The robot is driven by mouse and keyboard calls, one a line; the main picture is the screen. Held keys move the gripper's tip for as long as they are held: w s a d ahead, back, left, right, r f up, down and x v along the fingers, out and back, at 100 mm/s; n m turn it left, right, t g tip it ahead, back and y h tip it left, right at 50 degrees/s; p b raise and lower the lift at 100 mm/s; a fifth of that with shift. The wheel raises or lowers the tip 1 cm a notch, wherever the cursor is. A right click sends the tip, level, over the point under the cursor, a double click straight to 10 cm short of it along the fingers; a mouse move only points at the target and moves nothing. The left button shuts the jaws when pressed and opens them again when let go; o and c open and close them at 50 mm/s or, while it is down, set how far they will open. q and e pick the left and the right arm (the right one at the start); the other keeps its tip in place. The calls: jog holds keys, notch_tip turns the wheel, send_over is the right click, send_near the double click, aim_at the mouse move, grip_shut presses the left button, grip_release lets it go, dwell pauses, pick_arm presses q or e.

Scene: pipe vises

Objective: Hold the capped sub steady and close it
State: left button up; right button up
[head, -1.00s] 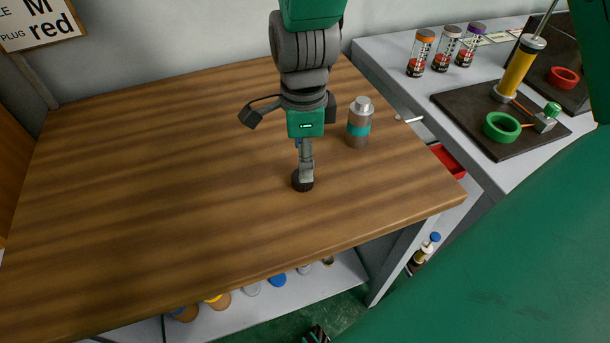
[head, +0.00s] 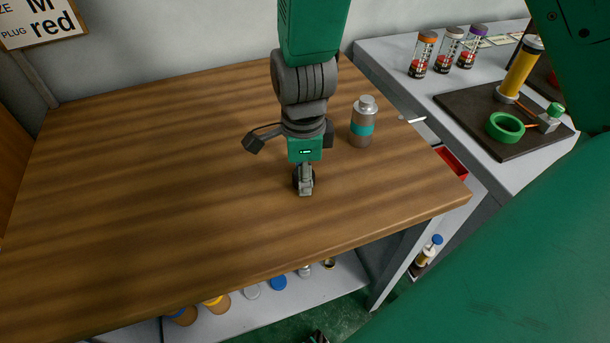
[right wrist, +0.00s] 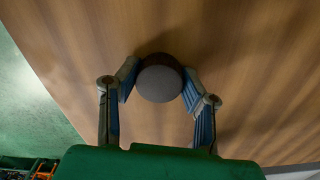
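A grey capped sub (head: 362,125) with a teal band and silver top stands upright on the wooden table, right of my right gripper. My right gripper (head: 304,190) points straight down, low over the table in the head view. A dark round piece (right wrist: 161,78) sits between its blue-padded fingers (right wrist: 160,90) in the right wrist view, with one finger on each side. The fingers are spread around it; firm contact is not clear. In the head view the gripper mostly hides this piece. My left gripper is not in view.
The wooden table (head: 150,180) is clear to the left. A grey bench at right bears several capped tubes (head: 422,54) and a dark board (head: 470,125) with a green ring (head: 505,127). A red drawer or bin (head: 452,163) is below. Bottles stand on a lower shelf (head: 300,290).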

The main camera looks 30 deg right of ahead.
jog(key=shift+a, duration=0.2)
jog(key=shift+r, duration=0.15)
jog(key=shift+d+r, duration=0.15)
jog(key=shift+r, duration=0.15)
notch_tip(320, 180, up, 9)
jog(key=shift+f+p, duration=0.15)
jog(key=shift+p, duration=1.1)
jog(key=shift+r, duration=0.3)
